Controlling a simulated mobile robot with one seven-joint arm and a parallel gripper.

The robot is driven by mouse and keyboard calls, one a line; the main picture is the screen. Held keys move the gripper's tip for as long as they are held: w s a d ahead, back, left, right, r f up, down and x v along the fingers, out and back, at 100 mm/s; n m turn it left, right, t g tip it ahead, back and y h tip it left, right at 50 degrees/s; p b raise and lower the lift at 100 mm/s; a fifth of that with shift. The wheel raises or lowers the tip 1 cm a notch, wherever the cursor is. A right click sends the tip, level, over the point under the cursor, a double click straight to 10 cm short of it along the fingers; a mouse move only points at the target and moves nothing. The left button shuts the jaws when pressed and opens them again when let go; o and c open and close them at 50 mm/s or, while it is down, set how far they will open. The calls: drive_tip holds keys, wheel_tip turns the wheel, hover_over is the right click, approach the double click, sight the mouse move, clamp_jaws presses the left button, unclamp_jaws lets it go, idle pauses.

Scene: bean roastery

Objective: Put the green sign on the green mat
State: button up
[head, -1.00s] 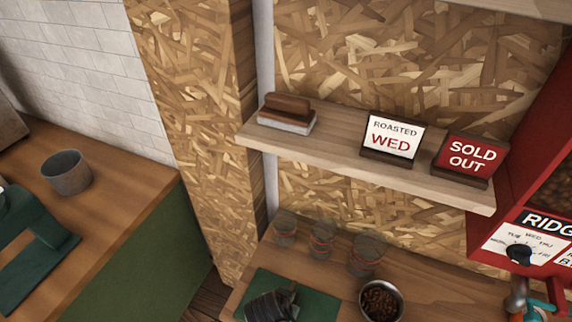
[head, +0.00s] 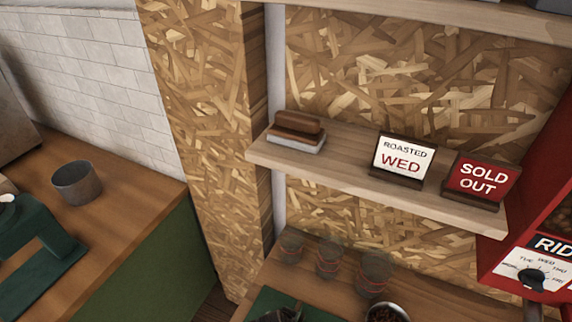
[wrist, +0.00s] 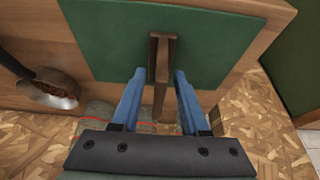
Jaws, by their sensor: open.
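In the wrist view a green mat (wrist: 105,40) lies on the wooden counter. A brown wooden piece (wrist: 162,70), seen nearly edge-on, stands over the mat between my gripper's fingers; it looks like a sign's frame and base, but no green face shows. My gripper (wrist: 157,76) is open, with a blue finger on each side of the brown piece and a gap visible at both sides. In the head view only a corner of the mat (head: 262,300) shows at the bottom edge, with a dark shape on it cut off by the frame.
A shelf (head: 345,170) above the counter holds a brush (head: 297,131), a white "ROASTED WED" sign (head: 402,158) and a red "SOLD OUT" sign (head: 482,181). Glass jars (head: 328,258) and a bowl of beans (head: 384,313) stand near the mat. A red machine (head: 540,225) is at right.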

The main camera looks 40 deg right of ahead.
drive_tip(key=v, duration=1.1)
drive_tip(key=shift+b, duration=0.3)
drive_tip(key=shift+a+r, duration=0.1)
drive_tip(key=shift+a, duration=0.05)
drive_tip(key=w+a+r+n+t, duration=0.2)
drive_tip(key=w+r+t, duration=0.3)
drive_tip(key=r, duration=0.5)
drive_tip(key=w+a+r+n+t+h, duration=0.1)
drive_tip(key=w+r+n+t, duration=0.15)
drive_tip(key=w+r, duration=0.6)
drive_tip(key=w+a+r+n+t, duration=0.2)
drive_tip(key=w+r+t, duration=0.3)
drive_tip(key=r, duration=0.6)
drive_tip(key=s+a+r+n+t+y, duration=0.15)
drive_tip(key=a+r+t, duration=0.25)
drive_tip(key=r, duration=0.8)
drive_tip(key=s+a+r+n+t+y, duration=0.1)
drive_tip(key=s+a+r+n+t, duration=0.2)
drive_tip(key=r, duration=0.8)
drive_tip(key=s+a+r+n+t+y, duration=0.1)
drive_tip(key=s+a+r+t, duration=0.1)
drive_tip(key=r, duration=0.4)
drive_tip(key=s+a+r+n+t+y, duration=0.1)
drive_tip(key=s+a+r+t, duration=0.2)
drive_tip(key=s+r, duration=0.3)
drive_tip(key=shift+a+r+n+t, duration=0.3)
drive_tip(key=shift+a+r+t, duration=0.05)
drive_tip(key=shift+t, duration=0.3)
